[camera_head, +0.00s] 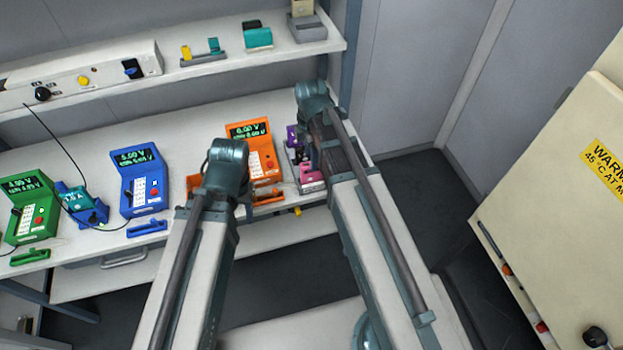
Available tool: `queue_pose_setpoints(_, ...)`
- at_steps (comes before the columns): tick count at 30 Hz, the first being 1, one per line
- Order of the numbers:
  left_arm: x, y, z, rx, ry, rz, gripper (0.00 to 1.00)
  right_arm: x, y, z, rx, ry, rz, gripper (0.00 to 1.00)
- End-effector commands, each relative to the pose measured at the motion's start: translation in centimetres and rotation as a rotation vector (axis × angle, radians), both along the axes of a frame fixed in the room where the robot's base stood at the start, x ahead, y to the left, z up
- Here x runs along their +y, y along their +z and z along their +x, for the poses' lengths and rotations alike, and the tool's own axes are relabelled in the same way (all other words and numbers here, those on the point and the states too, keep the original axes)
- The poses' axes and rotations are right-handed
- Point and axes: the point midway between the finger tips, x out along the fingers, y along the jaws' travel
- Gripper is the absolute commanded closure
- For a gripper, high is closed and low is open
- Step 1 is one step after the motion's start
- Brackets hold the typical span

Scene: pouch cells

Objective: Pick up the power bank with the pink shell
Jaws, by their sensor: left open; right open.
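A small pink item (311,173) sits on the bench, just left of my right arm. It may be the power bank with the pink shell, but it is partly covered and too small to be sure. A purple item (292,136) is just behind it, in or beside a grey holder. My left arm reaches up in front of the orange meter, and my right arm covers the area right of the pink item. Neither gripper's fingers can be made out; they are hidden behind the arms.
Orange (262,165), blue (146,188) and green (32,212) meters stand along the bench (180,135). A teal-blue device (82,203) sits between green and blue. A shelf (225,62) with small items runs above. A cream cabinet (560,210) stands at right.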

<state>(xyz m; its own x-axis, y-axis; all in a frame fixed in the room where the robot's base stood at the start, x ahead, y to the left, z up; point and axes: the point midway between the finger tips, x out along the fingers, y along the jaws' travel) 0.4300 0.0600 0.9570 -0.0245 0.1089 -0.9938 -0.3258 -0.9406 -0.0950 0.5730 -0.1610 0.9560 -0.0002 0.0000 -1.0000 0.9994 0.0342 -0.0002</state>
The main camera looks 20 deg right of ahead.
Motion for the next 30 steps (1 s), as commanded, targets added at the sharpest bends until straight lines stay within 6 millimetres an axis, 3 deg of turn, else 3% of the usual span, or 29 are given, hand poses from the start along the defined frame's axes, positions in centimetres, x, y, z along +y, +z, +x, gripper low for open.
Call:
queue_pose_setpoints(5, 0.0, -0.5, 0.0, 0.000, 0.000, 0.000, 0.52, 0.0, -0.5, 0.0, 0.000, 0.000, 0.000, 0.38)
queue_pose_setpoints(18, 0.0, -5.2, 0.0, 0.000, 0.000, 0.000, 0.52, -0.2, -5.2, -0.1, 0.000, 0.000, 0.000, 0.38)
queue_pose_setpoints(26, 0.0, -5.1, 0.0, 0.000, 0.000, 0.000, 0.52, -0.2, -5.1, -0.1, 0.000, 0.000, 0.000, 0.38)
queue_pose_setpoints(30, 0.0, -5.1, 0.0, 0.000, 0.000, 0.000, 0.52, -0.2, -5.1, -0.1, 0.000, 0.000, 0.000, 0.59)
